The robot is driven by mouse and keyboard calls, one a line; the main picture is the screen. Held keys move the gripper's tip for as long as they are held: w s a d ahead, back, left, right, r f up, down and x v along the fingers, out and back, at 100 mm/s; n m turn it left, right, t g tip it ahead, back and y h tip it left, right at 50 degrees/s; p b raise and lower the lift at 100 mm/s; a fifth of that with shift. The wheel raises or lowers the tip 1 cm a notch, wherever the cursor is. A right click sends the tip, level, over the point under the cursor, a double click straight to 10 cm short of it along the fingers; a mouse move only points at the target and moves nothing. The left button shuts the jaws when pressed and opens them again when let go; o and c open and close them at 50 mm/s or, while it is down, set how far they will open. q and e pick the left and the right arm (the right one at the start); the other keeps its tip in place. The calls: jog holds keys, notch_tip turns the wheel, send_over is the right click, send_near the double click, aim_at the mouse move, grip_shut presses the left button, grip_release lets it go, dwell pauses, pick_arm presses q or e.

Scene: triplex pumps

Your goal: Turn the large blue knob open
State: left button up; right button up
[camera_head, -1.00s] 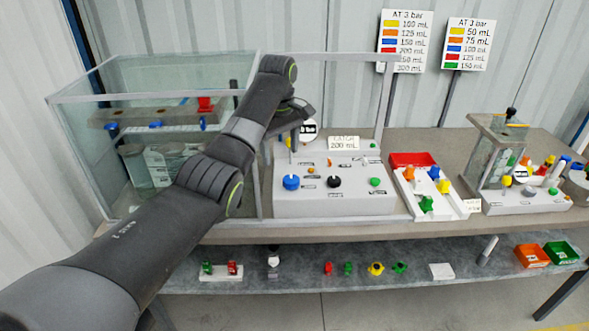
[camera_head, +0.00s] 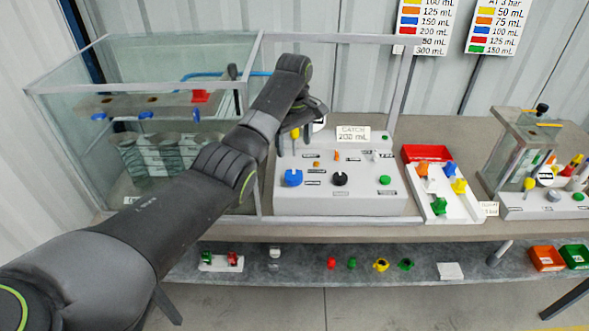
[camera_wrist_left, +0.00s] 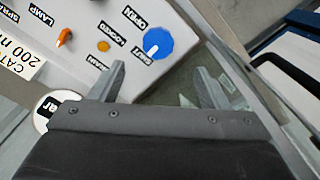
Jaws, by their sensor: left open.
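The large blue knob (camera_head: 293,177) sits on the front left of the sloped white control panel (camera_head: 352,203). In the left wrist view the blue knob (camera_wrist_left: 160,41) shows from above, with a white mark on its lower-left side, facing a label that seems to read SHUT. An OPEN label (camera_wrist_left: 133,17) lies to its upper left. My left gripper (camera_wrist_left: 161,78) is open and empty. Its two fingers stand apart below the knob in the wrist view, not touching it. In the head view my left gripper (camera_head: 304,112) is above the panel's back left. My right gripper is not in view.
A glass tank (camera_head: 70,150) stands left of the panel, with a metal frame around the panel. Black (camera_head: 340,179) and green (camera_head: 385,180) knobs are to the right. A red-and-white tray (camera_head: 425,153) with coloured parts lies further right. A lower shelf holds small parts.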

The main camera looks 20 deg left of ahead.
aim_at(295, 175)
pick_arm(q)
notch_tip(295, 175, down, 10)
jog(key=shift+w+f, duration=0.1)
jog(key=shift+w, duration=0.05)
jog(key=shift+w+f, duration=0.1)
jog(key=shift+f, duration=0.55)
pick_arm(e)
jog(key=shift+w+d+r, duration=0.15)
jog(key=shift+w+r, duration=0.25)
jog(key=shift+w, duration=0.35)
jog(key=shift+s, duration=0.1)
pick_arm(q)
jog(key=shift+c, duration=1.1)
jog(key=c, duration=0.8)
jog(key=shift+o, duration=0.2)
